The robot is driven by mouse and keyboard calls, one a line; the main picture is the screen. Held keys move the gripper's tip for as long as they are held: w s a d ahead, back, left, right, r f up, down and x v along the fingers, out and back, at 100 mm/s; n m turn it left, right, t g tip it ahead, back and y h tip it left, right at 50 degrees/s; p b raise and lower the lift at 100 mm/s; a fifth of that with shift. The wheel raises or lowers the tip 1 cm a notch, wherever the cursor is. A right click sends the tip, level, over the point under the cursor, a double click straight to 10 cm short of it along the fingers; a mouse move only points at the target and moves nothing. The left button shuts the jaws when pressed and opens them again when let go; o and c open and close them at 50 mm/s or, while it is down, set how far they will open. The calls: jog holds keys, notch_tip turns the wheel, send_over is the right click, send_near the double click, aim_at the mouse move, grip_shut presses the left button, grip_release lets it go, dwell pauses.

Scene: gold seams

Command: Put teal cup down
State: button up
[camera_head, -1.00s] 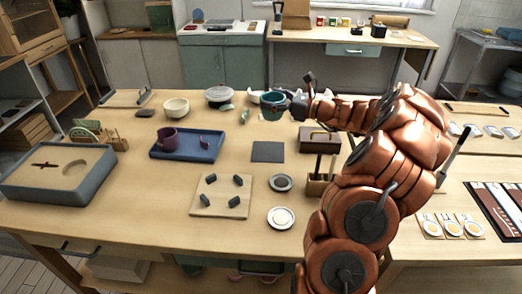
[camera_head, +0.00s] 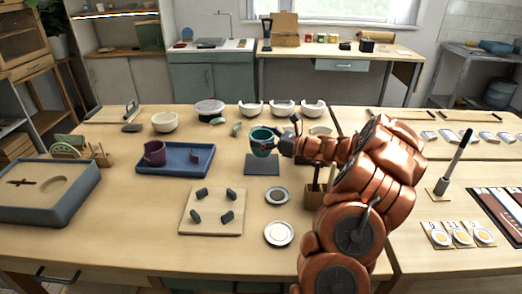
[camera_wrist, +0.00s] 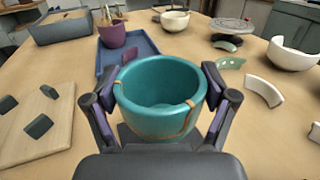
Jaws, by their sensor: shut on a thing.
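The teal cup (camera_head: 263,141) is upright, with gold seams on its side in the wrist view (camera_wrist: 160,92). My gripper (camera_head: 280,140) is shut on it, a finger on each side of the cup in the wrist view (camera_wrist: 160,110). In the head view the cup appears just above the far edge of a dark square mat (camera_head: 262,168). I cannot tell whether its base touches anything; the base is hidden in the wrist view.
A blue tray (camera_head: 205,172) with a purple cup (camera_head: 155,153) and a shard lies to the left. A wooden board (camera_head: 215,222) with several dark pieces and two small dishes (camera_head: 277,195) (camera_head: 279,234) are nearer. White bowls (camera_head: 283,107) and a cream bowl (camera_head: 165,121) stand behind.

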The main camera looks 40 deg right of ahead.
jog(key=shift+f, duration=2.15)
jog(key=o, duration=0.9)
jog(key=shift+f, duration=0.1)
jog(key=shift+s, duration=0.1)
jog(key=v, duration=1.2)
